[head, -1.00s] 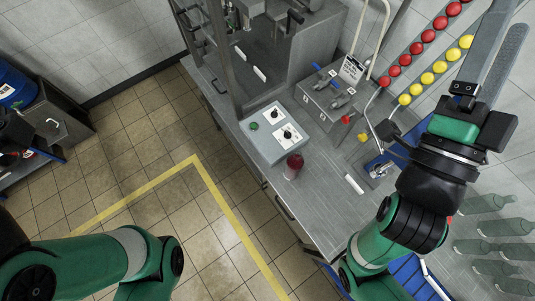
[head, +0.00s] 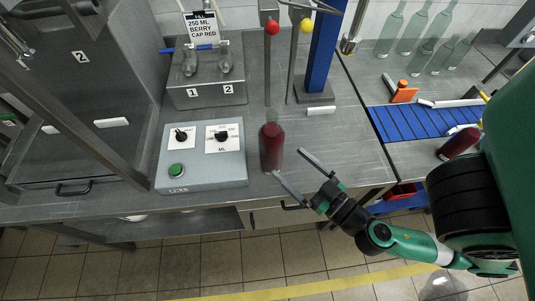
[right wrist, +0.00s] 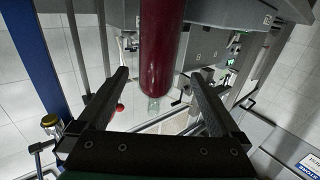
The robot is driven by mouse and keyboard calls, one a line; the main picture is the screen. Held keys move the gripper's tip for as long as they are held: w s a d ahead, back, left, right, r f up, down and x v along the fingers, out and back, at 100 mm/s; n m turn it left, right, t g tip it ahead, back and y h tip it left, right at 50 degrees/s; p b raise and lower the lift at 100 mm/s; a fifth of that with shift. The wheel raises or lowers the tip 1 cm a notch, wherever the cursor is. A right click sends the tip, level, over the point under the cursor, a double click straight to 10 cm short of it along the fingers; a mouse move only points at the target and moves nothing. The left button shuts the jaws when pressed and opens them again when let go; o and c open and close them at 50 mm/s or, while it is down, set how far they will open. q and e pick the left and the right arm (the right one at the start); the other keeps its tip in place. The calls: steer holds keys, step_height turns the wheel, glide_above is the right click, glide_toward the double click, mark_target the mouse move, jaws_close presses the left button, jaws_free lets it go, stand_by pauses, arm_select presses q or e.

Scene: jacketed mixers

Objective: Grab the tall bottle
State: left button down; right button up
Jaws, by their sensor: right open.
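A tall bottle (head: 271,146) filled with dark red stands upright on the steel counter, just right of the grey control box. In the right wrist view the red bottle (right wrist: 161,48) shows upside down, lined up with the gap between the fingers. My right gripper (head: 288,163) is open and empty, low at the bottle's right front side, with its fingers pointing towards it. In the right wrist view the fingers (right wrist: 160,74) are spread wide with clear space on both sides of the bottle; contact does not show. My left gripper is out of view.
The control box (head: 202,155) stands close left of the bottle. A dispenser block (head: 207,88) with two taps and a blue post (head: 324,50) stand behind. Another red bottle (head: 459,143) lies by the blue conveyor (head: 425,121). Clear glass bottles (head: 414,35) stand back right.

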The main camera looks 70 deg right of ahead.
mark_target(280, 152)
steer(key=shift+w+d+f, duration=0.15)
steer(key=shift+w+d, duration=0.1)
steer(key=shift+d, duration=0.05)
steer(key=shift+w+d, duration=0.25)
steer(key=shift+w, duration=0.05)
steer(key=w+p, duration=0.1)
steer(key=w+d+p, duration=0.1)
steer(key=w+d+r+p, duration=0.1)
steer(key=w, duration=0.1)
steer(key=shift+w+f, duration=0.25)
steer(key=shift+d+r, duration=0.1)
steer(key=shift+d, duration=0.05)
steer(key=p+x, duration=0.3)
steer(key=x, duration=0.2)
steer(key=shift+d+f+p, duration=0.1)
steer(key=shift+f+p, duration=0.1)
steer(key=shift+p, duration=0.15)
